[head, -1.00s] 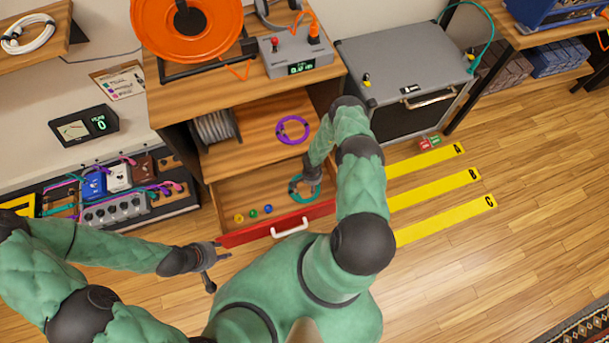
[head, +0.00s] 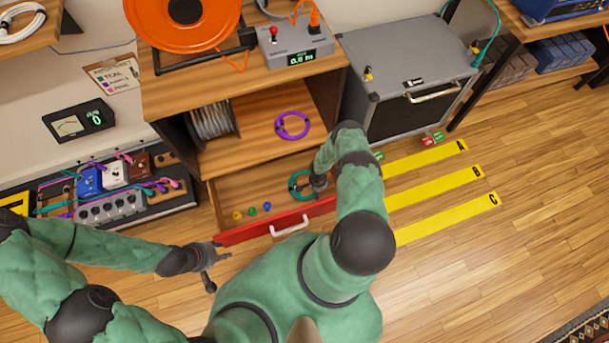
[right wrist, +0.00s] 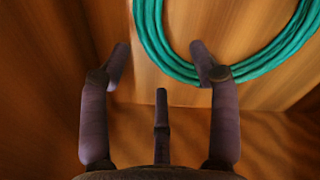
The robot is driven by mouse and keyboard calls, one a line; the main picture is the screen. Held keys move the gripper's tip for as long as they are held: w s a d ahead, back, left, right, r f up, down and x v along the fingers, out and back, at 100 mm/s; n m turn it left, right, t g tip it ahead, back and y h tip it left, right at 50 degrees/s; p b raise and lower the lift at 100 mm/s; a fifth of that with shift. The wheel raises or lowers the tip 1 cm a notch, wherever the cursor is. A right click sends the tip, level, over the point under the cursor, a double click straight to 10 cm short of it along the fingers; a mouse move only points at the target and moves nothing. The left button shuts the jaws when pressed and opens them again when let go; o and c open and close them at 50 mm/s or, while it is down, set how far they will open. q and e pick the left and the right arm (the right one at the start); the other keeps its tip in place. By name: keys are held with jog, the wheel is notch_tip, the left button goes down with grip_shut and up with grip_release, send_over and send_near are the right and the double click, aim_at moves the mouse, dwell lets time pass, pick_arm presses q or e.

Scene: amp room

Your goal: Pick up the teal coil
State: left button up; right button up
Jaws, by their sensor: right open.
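The teal coil (head: 293,188) lies in the open wooden drawer with a red front (head: 258,230). My right gripper (head: 318,184) is over the right side of the coil and hides part of it. In the right wrist view the coil (right wrist: 153,40) curves across the top, and its left strand shows between the open fingertips (right wrist: 160,52). The right-hand fingertip overlaps the coil's lower arc in the picture. I cannot tell whether it touches. Nothing is gripped. My left gripper (head: 217,270) is empty, its fingers spread, left of the drawer front.
A purple coil (head: 292,125) lies on the shelf above the drawer. A grey case (head: 405,75) stands to the right. Yellow floor strips (head: 440,215) lie on clear floor.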

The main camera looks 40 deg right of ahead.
jog(key=shift+f, duration=0.9)
grip_shut()
notch_tip(320, 180, up, 9)
jog(key=p, duration=0.4)
jog(key=shift+f, duration=0.1)
jog(key=shift+r, duration=0.65)
